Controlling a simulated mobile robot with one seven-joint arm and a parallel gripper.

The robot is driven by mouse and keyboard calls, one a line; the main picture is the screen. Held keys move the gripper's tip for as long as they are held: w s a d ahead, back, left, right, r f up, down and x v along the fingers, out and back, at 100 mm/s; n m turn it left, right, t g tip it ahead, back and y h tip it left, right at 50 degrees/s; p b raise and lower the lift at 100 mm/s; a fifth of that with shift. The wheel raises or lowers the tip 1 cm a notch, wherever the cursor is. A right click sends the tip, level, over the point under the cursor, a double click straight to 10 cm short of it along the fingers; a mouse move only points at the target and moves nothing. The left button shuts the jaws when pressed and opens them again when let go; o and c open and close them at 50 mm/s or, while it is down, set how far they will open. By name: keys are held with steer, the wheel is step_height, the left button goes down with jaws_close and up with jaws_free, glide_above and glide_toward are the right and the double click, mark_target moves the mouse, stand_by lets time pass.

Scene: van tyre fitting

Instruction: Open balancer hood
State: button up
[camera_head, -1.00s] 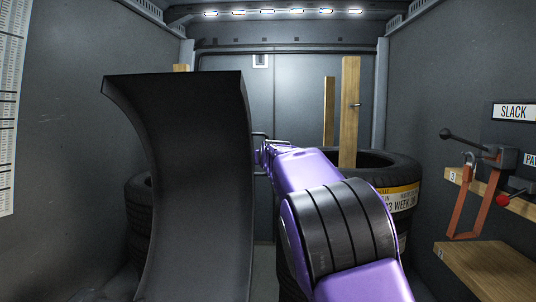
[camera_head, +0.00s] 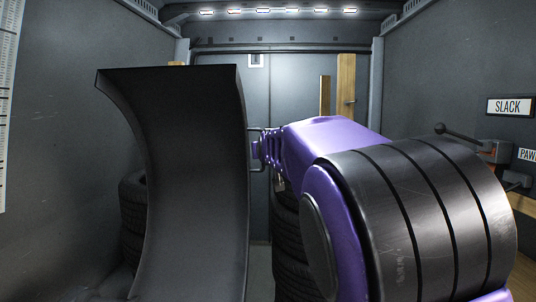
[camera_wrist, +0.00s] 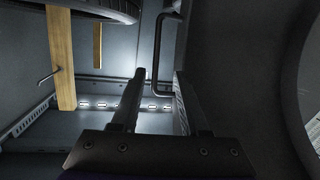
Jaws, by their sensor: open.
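The balancer hood (camera_head: 195,170) is a tall dark curved panel, left of centre in the head view. In the wrist view its dark side (camera_wrist: 240,60) fills the right. A thin bar handle (camera_head: 259,129) stands out from the hood's right edge; in the wrist view the handle (camera_wrist: 158,55) appears in line with the gap between my fingers. My gripper (camera_head: 256,150) is open at that edge, beside the handle. In the wrist view the gripper (camera_wrist: 160,73) shows two parted fingers, not closed on anything. I cannot tell how deep the handle sits between them. My arm hides the area right of it.
Stacked tyres (camera_head: 133,215) stand behind the hood on the left, and more tyres (camera_head: 290,245) stand behind my arm. Wooden posts (camera_head: 346,85) rise at the back. On the right wall are a lever (camera_head: 458,137) and a SLACK sign (camera_head: 510,106).

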steer(key=v, duration=0.8)
stand_by(0.5)
steer(key=shift+s+f, duration=0.1)
steer(key=shift+f, duration=0.05)
